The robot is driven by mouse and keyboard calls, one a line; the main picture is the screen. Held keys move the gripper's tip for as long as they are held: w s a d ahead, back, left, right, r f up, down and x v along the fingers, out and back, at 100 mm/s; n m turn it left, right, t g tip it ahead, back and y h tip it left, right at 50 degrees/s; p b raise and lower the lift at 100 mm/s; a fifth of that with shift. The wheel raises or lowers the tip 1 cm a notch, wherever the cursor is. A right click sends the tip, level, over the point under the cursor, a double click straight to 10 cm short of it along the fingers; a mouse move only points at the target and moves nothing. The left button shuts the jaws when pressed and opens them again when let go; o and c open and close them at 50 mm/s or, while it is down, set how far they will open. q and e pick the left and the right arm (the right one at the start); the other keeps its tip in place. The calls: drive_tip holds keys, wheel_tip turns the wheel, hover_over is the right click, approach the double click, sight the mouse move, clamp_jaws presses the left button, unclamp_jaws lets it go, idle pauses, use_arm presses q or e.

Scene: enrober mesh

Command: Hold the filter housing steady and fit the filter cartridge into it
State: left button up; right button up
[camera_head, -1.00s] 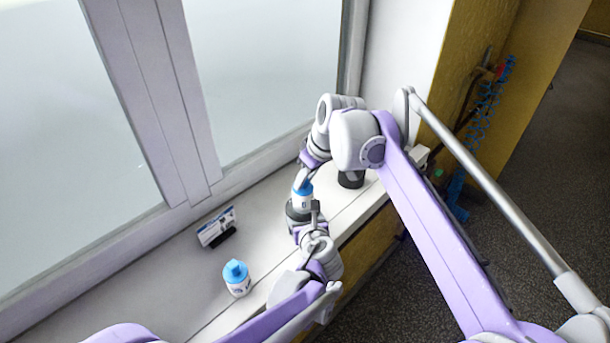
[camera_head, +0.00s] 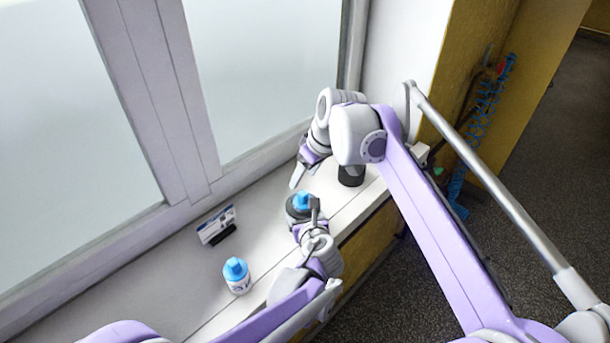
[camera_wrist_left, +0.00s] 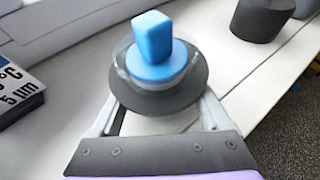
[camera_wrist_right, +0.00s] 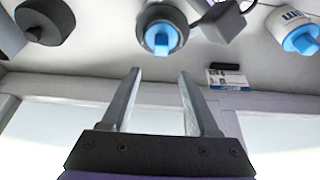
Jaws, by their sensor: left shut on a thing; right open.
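The filter housing (camera_wrist_left: 190,92), a dark round piece with a clear upper part, sits on the pale sill; it also shows in the head view (camera_head: 292,213). My left gripper (camera_head: 312,212) is shut on it, one finger on each side. A filter cartridge with a blue cap (camera_wrist_left: 152,45) stands upright inside the housing; its white body is mostly hidden, so its full depth cannot be told. My right gripper (camera_wrist_right: 160,73) is open and empty, apart from the cartridge, just behind it. A second white cartridge with a blue cap (camera_head: 237,276) stands on the sill.
A dark cylinder (camera_head: 351,176) stands on the sill to the right of the housing. A small printed sign (camera_head: 216,225) stands left, near the window. The window frame (camera_head: 160,90) borders the sill behind. Bare sill lies between sign and housing.

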wheel_tip(320, 180, up, 6)
drive_tip(key=shift+r, duration=0.25)
idle(0.4)
use_arm(q)
drive_tip(key=o, duration=1.2)
drive_tip(key=shift+o, duration=0.2)
